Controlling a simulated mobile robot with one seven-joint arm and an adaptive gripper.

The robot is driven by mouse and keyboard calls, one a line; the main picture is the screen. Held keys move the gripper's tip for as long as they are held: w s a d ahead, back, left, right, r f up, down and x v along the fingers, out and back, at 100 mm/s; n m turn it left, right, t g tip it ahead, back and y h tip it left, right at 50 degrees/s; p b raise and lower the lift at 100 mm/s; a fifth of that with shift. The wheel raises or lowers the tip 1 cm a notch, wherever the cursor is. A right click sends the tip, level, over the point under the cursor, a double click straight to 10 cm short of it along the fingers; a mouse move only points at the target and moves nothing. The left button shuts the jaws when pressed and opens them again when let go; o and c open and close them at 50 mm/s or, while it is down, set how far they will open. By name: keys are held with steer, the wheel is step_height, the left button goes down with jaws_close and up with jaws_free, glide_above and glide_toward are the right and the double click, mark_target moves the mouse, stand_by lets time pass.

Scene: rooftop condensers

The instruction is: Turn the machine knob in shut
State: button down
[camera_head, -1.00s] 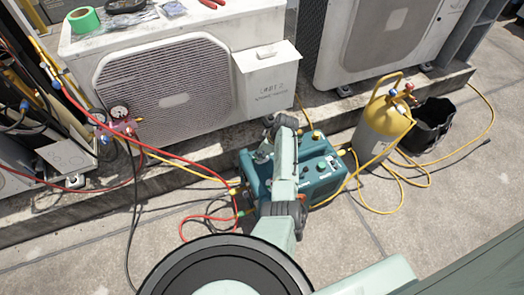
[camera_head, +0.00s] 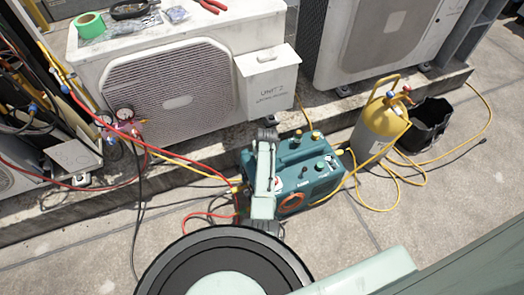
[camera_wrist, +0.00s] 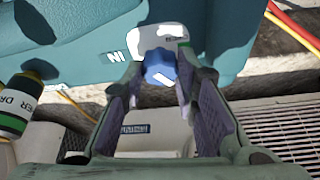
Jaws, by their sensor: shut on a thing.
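The teal machine (camera_head: 312,172) stands on the roof floor, with several knobs and fittings on its top panel. Its blue knob (camera_wrist: 160,68) shows in the wrist view, in front of a white label on the teal casing. My gripper (camera_wrist: 160,78) has its two fingertips on either side of this knob and is shut on it. In the head view my arm covers the left end of the machine, and the knob and fingertips cannot be made out there. The knob's turn angle cannot be read.
Yellow and red hoses (camera_head: 190,165) run from the gauge manifold (camera_head: 122,125) to the machine's left. A yellow-topped cylinder (camera_head: 380,130) and black bucket (camera_head: 428,125) stand to its right. The condenser unit (camera_head: 180,80) is behind. A dark bottle (camera_wrist: 18,105) shows in the wrist view.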

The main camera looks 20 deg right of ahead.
steer(key=m+h, duration=0.1)
steer(key=m, duration=0.2)
steer(key=shift+a+m, duration=0.15)
steer(key=shift+m, duration=0.15)
steer(key=shift+w+m+g+h+b, duration=0.1)
steer(key=shift+m+g+h+b, duration=0.4)
steer(key=shift+m, duration=0.9)
steer(key=shift+h, duration=0.3)
steer(key=c, duration=1.3)
jaws_free()
steer(key=v, duration=1.2)
